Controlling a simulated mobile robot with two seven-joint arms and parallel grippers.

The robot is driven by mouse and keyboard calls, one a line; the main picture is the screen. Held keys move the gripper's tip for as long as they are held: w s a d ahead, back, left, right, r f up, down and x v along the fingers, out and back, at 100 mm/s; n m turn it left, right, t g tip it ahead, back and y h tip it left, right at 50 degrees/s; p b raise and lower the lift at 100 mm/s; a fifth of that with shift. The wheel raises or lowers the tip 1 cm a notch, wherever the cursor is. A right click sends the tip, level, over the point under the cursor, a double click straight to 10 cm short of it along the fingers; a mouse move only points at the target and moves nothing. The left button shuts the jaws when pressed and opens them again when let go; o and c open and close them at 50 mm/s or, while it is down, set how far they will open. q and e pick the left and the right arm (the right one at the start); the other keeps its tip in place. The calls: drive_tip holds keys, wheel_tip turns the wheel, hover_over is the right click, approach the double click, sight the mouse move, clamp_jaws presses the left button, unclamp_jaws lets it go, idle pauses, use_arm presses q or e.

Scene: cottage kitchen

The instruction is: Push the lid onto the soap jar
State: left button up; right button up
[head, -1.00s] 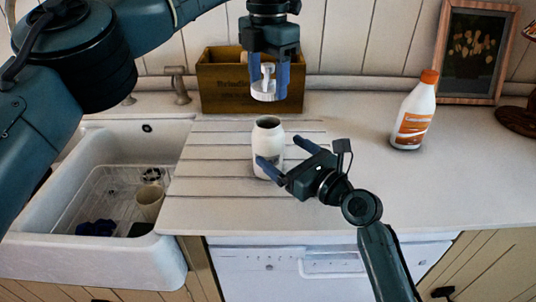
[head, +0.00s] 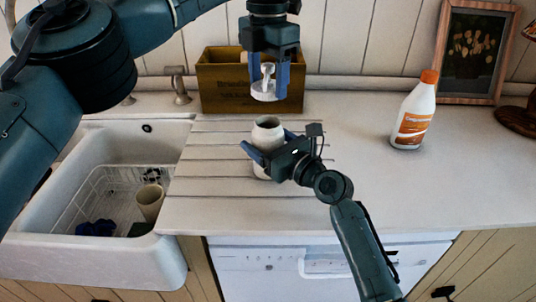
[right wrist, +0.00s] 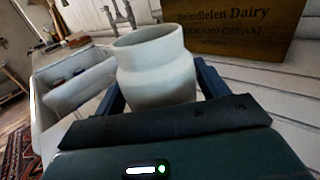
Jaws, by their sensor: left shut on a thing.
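The soap jar (head: 267,131) is a cream, open-topped jar standing upright on the grooved part of the counter. It fills the middle of the right wrist view (right wrist: 155,72). The white lid (head: 264,96), with a small upright piece on top, hangs level above the jar with a clear gap between them. My left gripper (head: 269,84) points down and is shut on the lid. My right gripper (head: 268,145) reaches in from the front right, its fingers apart on either side of the jar. Whether they touch it I cannot tell.
A wooden crate (head: 222,88) stands behind the jar against the wall. A white bottle with an orange cap (head: 413,115) stands to the right, before a framed picture (head: 470,48). The sink (head: 60,215) is at left. The counter between jar and bottle is clear.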

sight(268, 64)
drive_tip(key=c, duration=1.1)
use_arm(q)
drive_tip(key=shift+f, duration=2.45)
use_arm(e)
drive_tip(key=shift+o, duration=0.2)
use_arm(q)
drive_tip(key=shift+f, duration=0.15)
drive_tip(key=shift+f, duration=0.75)
drive_tip(key=shift+f, duration=0.65)
drive_tip(key=o, duration=1)
drive_tip(key=shift+r, duration=0.15)
wheel_tip(268, 64, up, 12)
drive_tip(key=shift+f, duration=0.1)
